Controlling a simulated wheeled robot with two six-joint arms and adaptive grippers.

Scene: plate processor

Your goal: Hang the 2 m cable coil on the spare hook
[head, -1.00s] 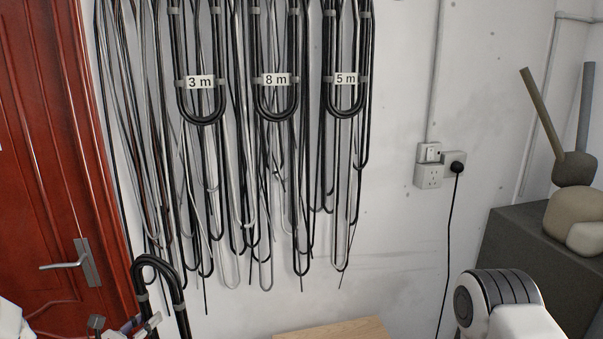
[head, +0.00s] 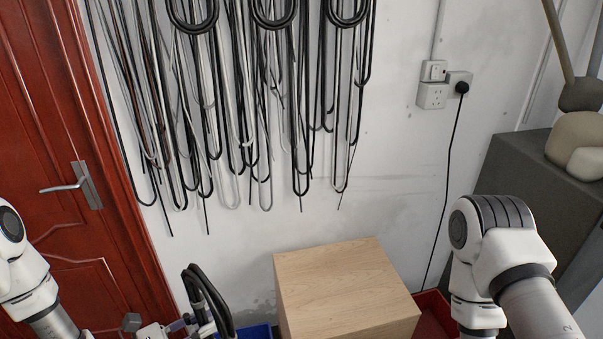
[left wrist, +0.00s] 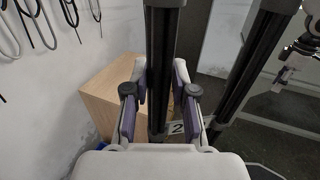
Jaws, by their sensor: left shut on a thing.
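The 2 m coil is a black cable bundle (head: 215,302) at the bottom of the head view, held upright in front of the wall. In the left wrist view a black strand of it (left wrist: 162,60) runs between the fingers, with a white label showing a "2" (left wrist: 177,127). My left gripper (head: 190,328) is shut on the coil; its fingers flank the strand in the left wrist view (left wrist: 160,105). The spare hook is out of view. My right arm shows at the right; an end part in the left wrist view is too small to read.
Several hung coils and loose cables (head: 250,110) cover the wall. A wooden box (head: 345,290) stands below, by a red bin (head: 435,315) and a blue bin (head: 258,332). A red door (head: 60,150) is left; a socket with a plugged cord (head: 462,87) is right.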

